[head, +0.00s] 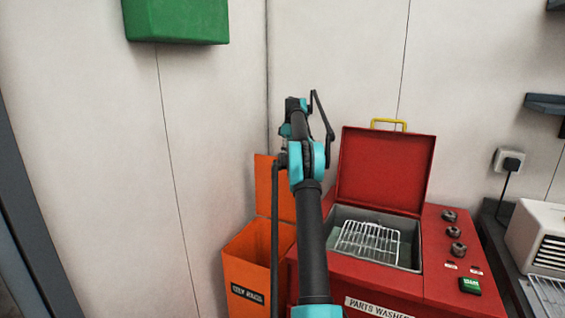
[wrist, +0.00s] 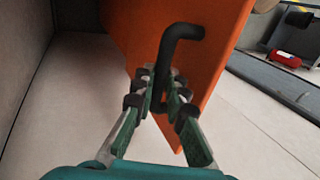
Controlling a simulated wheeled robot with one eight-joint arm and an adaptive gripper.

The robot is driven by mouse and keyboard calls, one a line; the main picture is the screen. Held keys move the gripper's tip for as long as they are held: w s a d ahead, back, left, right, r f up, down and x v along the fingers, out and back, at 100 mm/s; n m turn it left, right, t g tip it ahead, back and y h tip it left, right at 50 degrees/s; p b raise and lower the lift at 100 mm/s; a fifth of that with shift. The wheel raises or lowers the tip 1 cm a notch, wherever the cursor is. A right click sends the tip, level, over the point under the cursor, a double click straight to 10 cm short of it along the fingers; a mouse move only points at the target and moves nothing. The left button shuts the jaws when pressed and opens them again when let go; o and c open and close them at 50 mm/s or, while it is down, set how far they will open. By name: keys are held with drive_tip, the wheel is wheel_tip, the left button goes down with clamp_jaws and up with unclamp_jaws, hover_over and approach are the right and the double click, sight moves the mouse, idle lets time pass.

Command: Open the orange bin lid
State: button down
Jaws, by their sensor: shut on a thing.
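The orange bin (head: 254,268), labelled "OILY RAGS", stands left of the red parts washer. Its orange lid (head: 264,185) is raised, standing about upright at the bin's back, and the bin's top shows open. In the wrist view the lid (wrist: 220,60) fills the upper middle, with a black bent bar handle (wrist: 184,32) on its face. My gripper (wrist: 162,88) is shut on the handle's lower part. In the head view my arm covers the lid's right side, and the gripper's hold on the handle cannot be made out there.
The red parts washer (head: 440,262) stands to the right, its red lid (head: 384,168) up and a wire rack (head: 368,243) in its basin. A green box (head: 176,18) hangs on the wall above left. A pale appliance (head: 540,235) sits at the far right.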

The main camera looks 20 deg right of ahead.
drive_tip(key=shift+w+f, duration=0.1)
drive_tip(key=c, duration=1.5)
unclamp_jaws()
drive_tip(key=shift+c, duration=0.2)
